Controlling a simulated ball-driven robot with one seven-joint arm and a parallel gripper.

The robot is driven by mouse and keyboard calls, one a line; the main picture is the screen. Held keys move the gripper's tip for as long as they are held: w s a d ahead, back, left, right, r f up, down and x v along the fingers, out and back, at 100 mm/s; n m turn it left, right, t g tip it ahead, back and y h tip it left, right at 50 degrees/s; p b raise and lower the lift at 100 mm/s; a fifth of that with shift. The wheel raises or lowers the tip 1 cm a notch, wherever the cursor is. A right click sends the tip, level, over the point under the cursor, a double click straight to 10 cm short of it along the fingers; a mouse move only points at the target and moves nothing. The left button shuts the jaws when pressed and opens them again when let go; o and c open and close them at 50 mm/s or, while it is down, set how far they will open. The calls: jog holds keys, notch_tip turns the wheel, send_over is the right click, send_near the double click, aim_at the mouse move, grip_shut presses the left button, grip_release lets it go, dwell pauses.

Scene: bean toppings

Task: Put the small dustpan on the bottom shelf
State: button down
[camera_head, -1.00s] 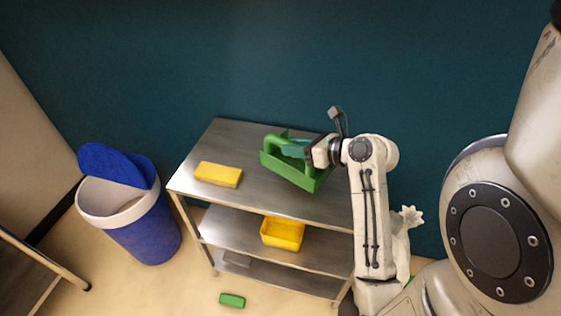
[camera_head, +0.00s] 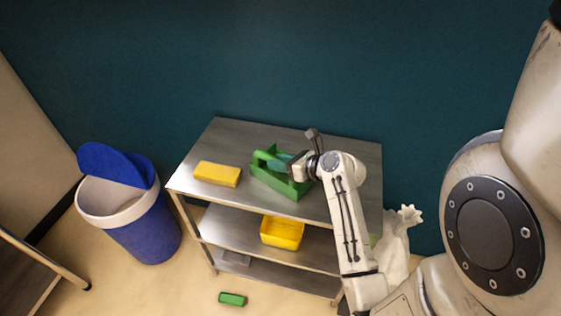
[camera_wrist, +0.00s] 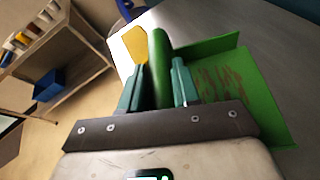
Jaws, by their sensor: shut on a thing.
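The green dustpan (camera_head: 290,186) is at the top shelf of the metal rack, right of the yellow block. I cannot tell whether it touches the shelf. My gripper (camera_head: 287,164) is shut on its handle; in the wrist view the two teal fingers (camera_wrist: 158,88) close on either side of the green handle (camera_wrist: 159,62), and the dustpan's flat pan (camera_wrist: 228,90) spreads to the right with brown smudges on it. The bottom shelf (camera_head: 290,277) shows low in the rack, partly hidden by the shelves above, with a grey item (camera_head: 236,258) at its left.
A yellow block (camera_head: 217,174) lies on the top shelf. A yellow bin (camera_head: 282,232) sits on the middle shelf. A green block (camera_head: 232,299) lies on the floor in front. A blue trash can (camera_head: 145,225) stands left; a white bag-like thing (camera_head: 397,245) is at right.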

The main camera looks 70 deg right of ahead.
jog(key=c, duration=0.8)
grip_release()
jog(key=shift+s, duration=0.1)
